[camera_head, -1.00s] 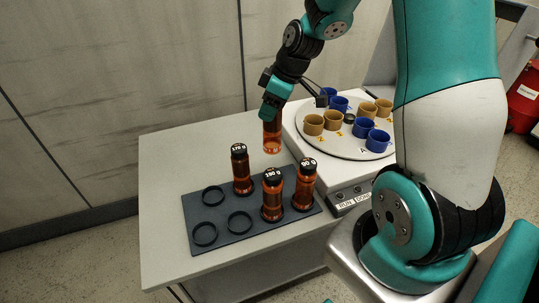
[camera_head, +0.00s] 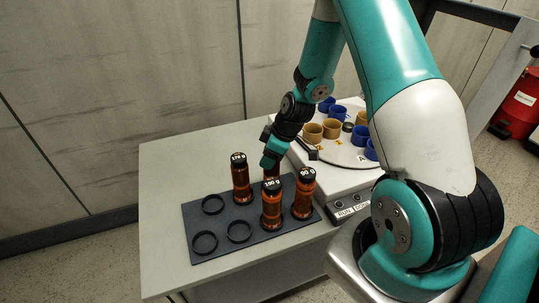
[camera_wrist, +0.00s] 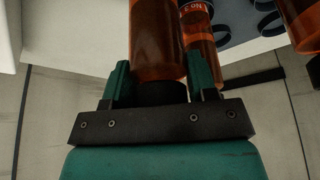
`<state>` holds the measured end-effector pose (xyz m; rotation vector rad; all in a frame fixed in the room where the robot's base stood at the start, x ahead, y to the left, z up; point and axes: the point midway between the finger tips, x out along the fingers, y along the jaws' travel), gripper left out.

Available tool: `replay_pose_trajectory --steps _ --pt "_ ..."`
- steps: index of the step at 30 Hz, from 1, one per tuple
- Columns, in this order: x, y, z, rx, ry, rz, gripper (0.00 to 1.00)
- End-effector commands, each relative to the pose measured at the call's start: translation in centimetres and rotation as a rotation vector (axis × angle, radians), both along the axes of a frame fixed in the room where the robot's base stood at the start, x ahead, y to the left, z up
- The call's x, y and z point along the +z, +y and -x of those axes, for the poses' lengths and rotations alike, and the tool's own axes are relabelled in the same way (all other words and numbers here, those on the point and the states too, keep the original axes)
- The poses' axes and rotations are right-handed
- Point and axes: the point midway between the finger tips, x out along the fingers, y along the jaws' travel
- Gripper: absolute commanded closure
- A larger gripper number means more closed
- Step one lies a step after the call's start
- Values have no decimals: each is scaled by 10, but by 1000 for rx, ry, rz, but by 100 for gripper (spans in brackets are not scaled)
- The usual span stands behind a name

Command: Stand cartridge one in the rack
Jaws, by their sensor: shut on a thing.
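My gripper (camera_head: 269,161) points down over the back right part of the dark rack (camera_head: 262,245). It is shut on an amber cartridge (camera_head: 272,173), which also fills the top centre of the wrist view (camera_wrist: 157,42). The held cartridge looks upright behind the standing ones. Its lower end is hidden, so I cannot tell if it touches the rack. No number on it is readable.
Three empty rack rings show at the left: back (camera_head: 213,204), front left (camera_head: 204,242) and front middle (camera_head: 239,231). The white machine (camera_head: 338,187) with blue and tan cups stands close right of the rack. The white table (camera_head: 175,165) is clear at the back left.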

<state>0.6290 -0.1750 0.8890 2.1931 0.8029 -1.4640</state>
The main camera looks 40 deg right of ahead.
Motion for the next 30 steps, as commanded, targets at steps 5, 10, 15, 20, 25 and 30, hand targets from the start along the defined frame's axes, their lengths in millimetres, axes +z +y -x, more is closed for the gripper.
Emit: replay_pose_trajectory --steps 5,10,15,20,25,30 --pt "-4 0 0 0 0 0 45" --pt "-3 0 0 0 1 -1 22" --pt "-3 0 0 0 1 -1 22" --pt "6 -2 1 -1 -2 1 22" --pt "34 -10 10 -2 -5 3 22" --pt "69 -19 21 -2 -5 3 22"
